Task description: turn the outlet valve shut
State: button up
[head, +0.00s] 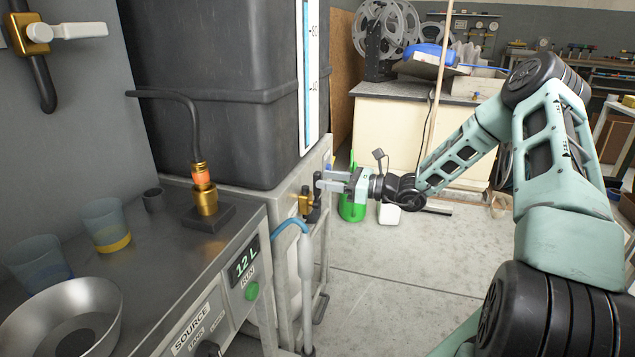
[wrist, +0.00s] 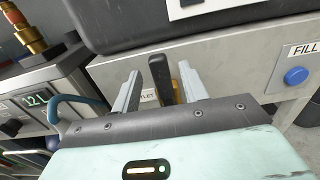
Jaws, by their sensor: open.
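The outlet valve is a brass body (head: 305,201) with a black lever (head: 315,208) on the front of the tank's stand. In the wrist view the black lever (wrist: 160,75) stands up between my two fingers, with brass (wrist: 180,88) beside it. A partly hidden label ending in "LET" (wrist: 149,96) is behind it. My gripper (head: 322,180) is open, its fingers on either side of the lever, which also shows in the wrist view (wrist: 159,88). I cannot tell whether a finger touches the lever.
A large dark tank (head: 220,90) stands above the valve. A panel reading 12 L (head: 245,260) is at the left, and a blue FILL button (wrist: 296,76) at the right. Open floor (head: 400,290) lies in front.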

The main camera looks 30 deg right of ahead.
aim_at(321, 178)
jog(key=shift+x, duration=1.85)
grip_shut()
jog(key=shift+r, duration=0.1)
